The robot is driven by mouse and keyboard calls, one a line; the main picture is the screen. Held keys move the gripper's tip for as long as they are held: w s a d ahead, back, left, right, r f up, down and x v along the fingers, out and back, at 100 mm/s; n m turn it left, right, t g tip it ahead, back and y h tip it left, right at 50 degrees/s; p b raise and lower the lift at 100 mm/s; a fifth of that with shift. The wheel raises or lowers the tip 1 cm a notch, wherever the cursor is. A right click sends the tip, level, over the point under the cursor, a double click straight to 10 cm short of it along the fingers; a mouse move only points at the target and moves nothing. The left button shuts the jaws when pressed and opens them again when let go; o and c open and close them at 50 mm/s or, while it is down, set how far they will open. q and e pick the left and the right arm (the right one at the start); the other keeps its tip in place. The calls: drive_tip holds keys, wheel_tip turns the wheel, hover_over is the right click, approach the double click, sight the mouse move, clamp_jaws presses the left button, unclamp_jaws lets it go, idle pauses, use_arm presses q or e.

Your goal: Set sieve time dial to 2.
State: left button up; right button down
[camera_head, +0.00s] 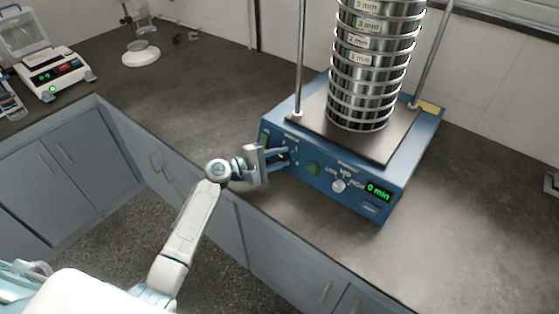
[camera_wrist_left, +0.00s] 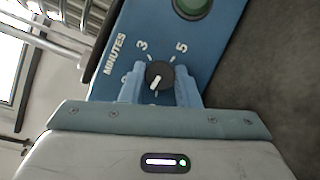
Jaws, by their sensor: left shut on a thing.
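The blue sieve shaker (camera_head: 335,188) stands on the dark counter with a stack of metal sieves (camera_head: 370,75) on top. Its green display (camera_head: 378,191) reads "0 min". My left gripper (camera_head: 284,157) is at the left end of the front panel and covers the time dial in the head view. In the left wrist view, the black time dial (camera_wrist_left: 160,76) with a white pointer sits between the fingers of my left gripper (camera_wrist_left: 160,90), which is shut on it. The "MINUTES" label and the marks 3 and 5 show around it; other marks are partly hidden. My right gripper is not in view.
Two metal rods (camera_head: 301,60) flank the sieves. A balance (camera_head: 55,80) stands far left.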

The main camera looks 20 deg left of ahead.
use_arm(q)
drive_tip(key=shift+w+r+m+g, duration=0.1)
drive_tip(key=shift+m+g, duration=0.3)
drive_tip(key=shift+m, duration=0.6)
drive_tip(key=m+g, duration=0.1)
drive_tip(key=m, duration=0.1)
drive_tip(key=shift+r+m+y, duration=0.1)
drive_tip(key=shift+m+y, duration=0.2)
drive_tip(key=shift+y, duration=0.1)
drive_tip(key=shift+m+g+y, duration=0.3)
drive_tip(key=shift+m+g, duration=0.2)
drive_tip(key=shift+m, duration=0.6)
drive_tip(key=shift+r+m+g+y+p, duration=0.1)
drive_tip(key=shift+m+g+y+p, duration=0.3)
drive_tip(key=shift+m, duration=0.6)
drive_tip(key=o, duration=1)
drive_tip(key=shift+c, duration=0.2)
